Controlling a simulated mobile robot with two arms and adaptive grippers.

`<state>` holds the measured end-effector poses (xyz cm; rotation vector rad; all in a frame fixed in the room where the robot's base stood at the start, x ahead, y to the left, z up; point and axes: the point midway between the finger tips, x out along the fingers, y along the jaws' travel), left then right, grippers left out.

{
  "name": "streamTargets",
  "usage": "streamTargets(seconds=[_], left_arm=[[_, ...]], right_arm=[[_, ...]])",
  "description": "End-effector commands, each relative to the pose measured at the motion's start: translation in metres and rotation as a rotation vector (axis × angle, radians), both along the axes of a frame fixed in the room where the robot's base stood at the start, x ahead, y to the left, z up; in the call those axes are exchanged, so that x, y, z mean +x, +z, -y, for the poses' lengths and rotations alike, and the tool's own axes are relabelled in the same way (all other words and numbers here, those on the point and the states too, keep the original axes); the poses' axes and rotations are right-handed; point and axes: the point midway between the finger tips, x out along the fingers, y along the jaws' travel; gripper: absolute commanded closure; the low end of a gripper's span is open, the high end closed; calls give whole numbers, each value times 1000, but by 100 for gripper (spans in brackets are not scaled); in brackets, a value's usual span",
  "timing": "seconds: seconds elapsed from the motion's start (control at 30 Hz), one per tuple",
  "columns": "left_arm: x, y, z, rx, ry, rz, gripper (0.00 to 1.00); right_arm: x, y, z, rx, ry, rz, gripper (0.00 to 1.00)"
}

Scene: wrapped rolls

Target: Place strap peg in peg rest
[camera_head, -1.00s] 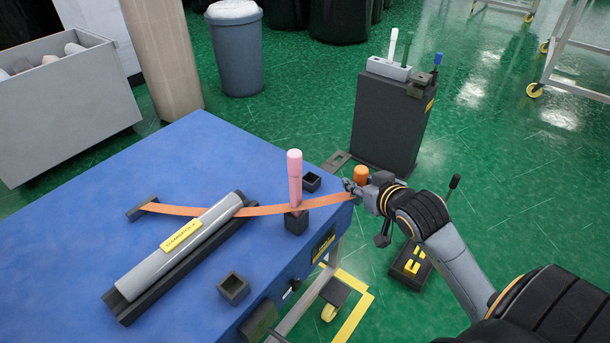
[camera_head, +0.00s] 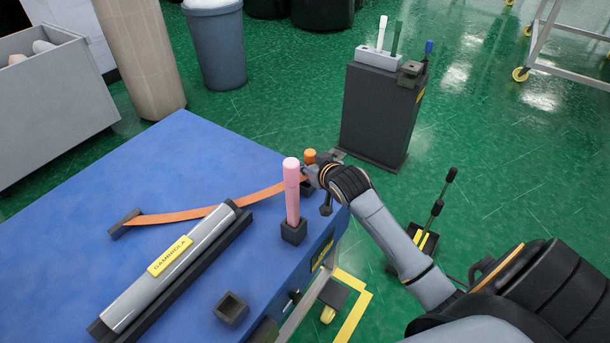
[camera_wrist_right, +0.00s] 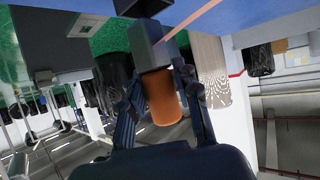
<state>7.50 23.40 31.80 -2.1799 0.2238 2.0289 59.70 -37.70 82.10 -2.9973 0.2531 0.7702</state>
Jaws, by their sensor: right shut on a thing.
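My right gripper (camera_head: 310,174) is shut on the strap peg, whose orange top (camera_head: 310,155) sticks up above the fingers at the table's right corner. The orange peg also shows between the fingers in the right wrist view (camera_wrist_right: 163,100), with a grey block (camera_wrist_right: 152,48) beyond it. An orange strap (camera_head: 185,215) runs from the gripper over the roll to a dark block (camera_head: 124,223) at the left. A dark square socket (camera_head: 304,188) is partly hidden by the gripper; whether the peg touches it cannot be told. Another empty dark socket (camera_head: 231,309) sits near the front edge. My left gripper is not in view.
A pink peg (camera_head: 292,190) stands upright in a dark block (camera_head: 294,231), close to my right gripper. A grey wrapped roll (camera_head: 170,268) with a yellow label lies in a dark cradle. A dark stand (camera_head: 378,115) with pens is beyond the table. The blue table's (camera_head: 170,160) far side is clear.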

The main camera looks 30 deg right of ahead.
Motion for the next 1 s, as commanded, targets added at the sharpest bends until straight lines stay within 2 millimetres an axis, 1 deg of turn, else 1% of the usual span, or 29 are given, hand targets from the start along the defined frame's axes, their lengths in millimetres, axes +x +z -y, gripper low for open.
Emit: streamTargets(seconds=[0.07, 0.2, 0.27, 0.3, 0.4, 0.47, 0.87, 0.9, 0.97, 1.0], left_arm=[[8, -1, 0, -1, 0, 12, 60], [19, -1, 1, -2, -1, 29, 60], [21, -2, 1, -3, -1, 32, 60], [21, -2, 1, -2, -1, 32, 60], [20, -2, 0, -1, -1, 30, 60], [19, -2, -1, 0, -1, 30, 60], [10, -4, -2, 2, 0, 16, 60], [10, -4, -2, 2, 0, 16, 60], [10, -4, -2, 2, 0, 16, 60], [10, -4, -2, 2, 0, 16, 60]], right_arm=[[9, -8, -1, 0, 0, 3, 100], [15, -17, -1, -2, 0, 3, 100], [19, -22, -2, 0, 0, 3, 100], [20, -29, -2, 0, 0, -1, 100], [19, -44, -2, 1, 1, -1, 100], [19, -49, -2, -1, 0, 0, 100], [19, -55, -2, -1, 0, 2, 100], [19, -55, -2, -1, 0, 0, 63], [18, -55, -2, -1, 0, 0, 51], [18, -55, -2, -1, 0, 0, 46]])
